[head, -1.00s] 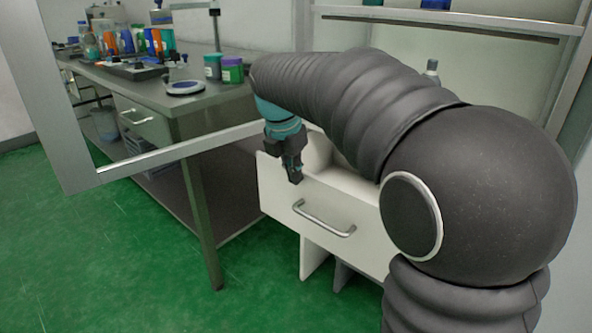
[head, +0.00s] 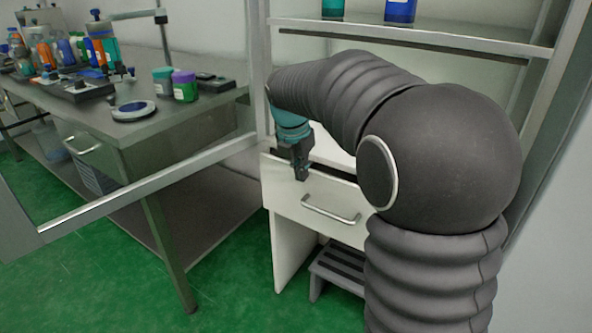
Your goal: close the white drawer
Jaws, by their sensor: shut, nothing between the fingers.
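The white drawer (head: 285,198) has a metal bar handle (head: 331,209) on its front. It stands slightly open, with a narrow dark gap behind the top edge of its front panel. My gripper (head: 302,176) is shut and empty, pointing down at the upper part of the drawer front, left of and above the handle. It looks very close to the panel, but I cannot tell whether it touches. My dark arm hides the right part of the drawer.
A metal workbench (head: 175,128) with bottles and instruments stands at the left. A metal frame (head: 110,203) crosses in front of it. A grey step stool (head: 338,268) sits below the drawer. A shelf (head: 420,36) with bottles is above. Green floor is clear at lower left.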

